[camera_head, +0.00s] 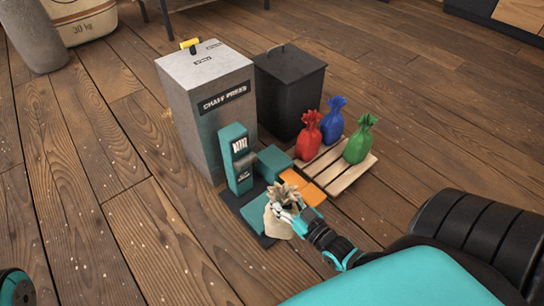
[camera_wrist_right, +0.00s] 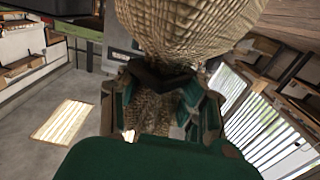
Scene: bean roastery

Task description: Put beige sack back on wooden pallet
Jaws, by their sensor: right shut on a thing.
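The beige sack (camera_head: 277,222) has a ruffled, tied top and is by the teal platform of the scale. I cannot tell whether it touches the platform. My right gripper (camera_head: 287,208) is shut on the sack near its neck. In the right wrist view the woven sack (camera_wrist_right: 190,35) fills the top middle, with the gripper fingers (camera_wrist_right: 165,100) around its narrow part. The wooden pallet (camera_head: 336,184) lies behind and to the right of the sack. Its front-left part shows bare slats. My left gripper is not in view.
Red (camera_head: 309,136), blue (camera_head: 333,118) and green (camera_head: 360,140) sacks stand on the pallet. A teal scale (camera_head: 237,160) with an orange block (camera_head: 310,188) beside it is close to the held sack. A grey chaff press (camera_head: 207,95) and a black bin (camera_head: 290,90) stand behind.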

